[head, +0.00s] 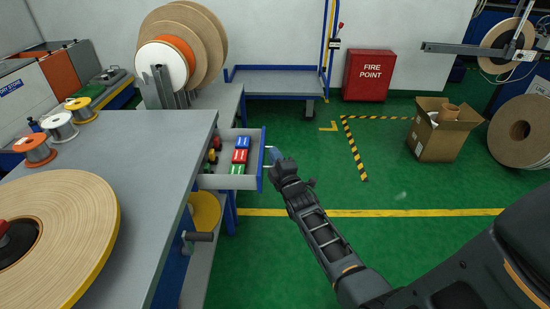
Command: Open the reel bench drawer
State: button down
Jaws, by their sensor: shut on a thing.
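The reel bench (165,135) stands at the left with a grey top. Its drawer (249,183) is pulled out to the right, so its inside shows. Red, blue and green boxes (240,156) and several small dark, red and yellow items (212,158) lie in the drawer. My gripper (273,155) is at the blue drawer front, shut on the drawer handle (268,149). The fingertips are small here, and the gripper hides part of the handle.
A large tape reel (85,215) lies on the near bench top, and smaller spools (60,127) stand farther left. A crank handle (199,237) sticks out below the drawer. An open cardboard box (440,133) stands at the right. Green floor between is clear.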

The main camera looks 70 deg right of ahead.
jog(key=c, duration=1.2)
grip_release()
jog(key=v, duration=0.7)
jog(key=shift+s+a, duration=0.3)
jog(key=shift+f, duration=0.1)
